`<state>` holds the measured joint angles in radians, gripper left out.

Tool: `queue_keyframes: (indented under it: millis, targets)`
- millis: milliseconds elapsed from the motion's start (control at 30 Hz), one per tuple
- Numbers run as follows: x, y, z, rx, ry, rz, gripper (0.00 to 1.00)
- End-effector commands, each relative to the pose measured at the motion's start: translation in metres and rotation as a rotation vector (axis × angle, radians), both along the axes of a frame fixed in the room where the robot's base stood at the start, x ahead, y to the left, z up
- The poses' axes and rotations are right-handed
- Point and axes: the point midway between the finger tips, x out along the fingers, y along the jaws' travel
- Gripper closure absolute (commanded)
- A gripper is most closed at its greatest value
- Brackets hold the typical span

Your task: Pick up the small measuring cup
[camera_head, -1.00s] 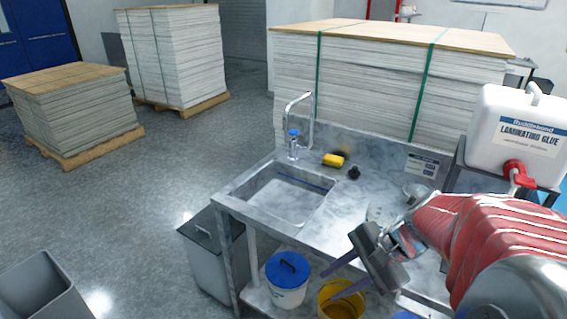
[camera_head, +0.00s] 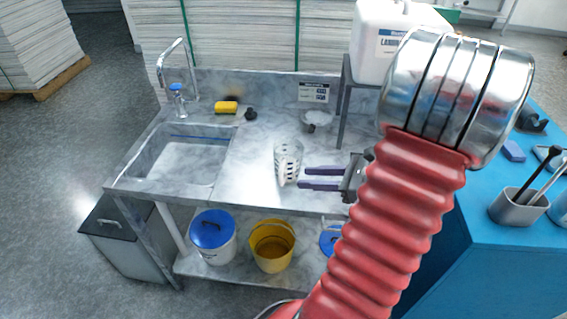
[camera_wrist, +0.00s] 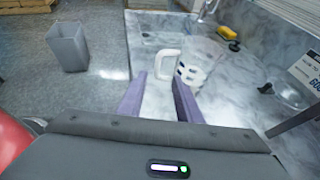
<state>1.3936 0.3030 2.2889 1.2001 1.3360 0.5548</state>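A clear measuring cup (camera_head: 288,160) with dark markings stands on the marble-look counter, right of the sink. My gripper (camera_head: 303,178) is open, its two purple fingers pointing left toward the cup from just to its right. In the wrist view, the cup (camera_wrist: 192,74) and its pale handle (camera_wrist: 167,64) show ahead of my open, empty gripper (camera_wrist: 159,85). The handle lies roughly in line with the gap between the fingers. I cannot tell whether a fingertip touches the cup.
A small bowl-like vessel (camera_head: 316,121) sits behind the cup. A yellow sponge (camera_head: 227,108) and a dark stopper (camera_head: 251,114) lie by the sink (camera_head: 180,160). A glue canister (camera_head: 385,35) stands on a rack at right. Buckets (camera_head: 272,246) sit on the lower shelf.

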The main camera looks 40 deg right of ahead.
Motion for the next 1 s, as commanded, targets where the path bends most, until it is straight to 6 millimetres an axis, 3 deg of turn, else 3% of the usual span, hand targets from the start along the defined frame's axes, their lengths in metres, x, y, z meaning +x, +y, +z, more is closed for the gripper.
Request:
queue_keyframes:
  millis: [433,1000]
  targets:
    - [0.003,0.000,-0.003,0.002,0.000,-0.009,0.68]
    - [0.064,0.024,-0.030,0.001,0.000,-0.009,0.68]
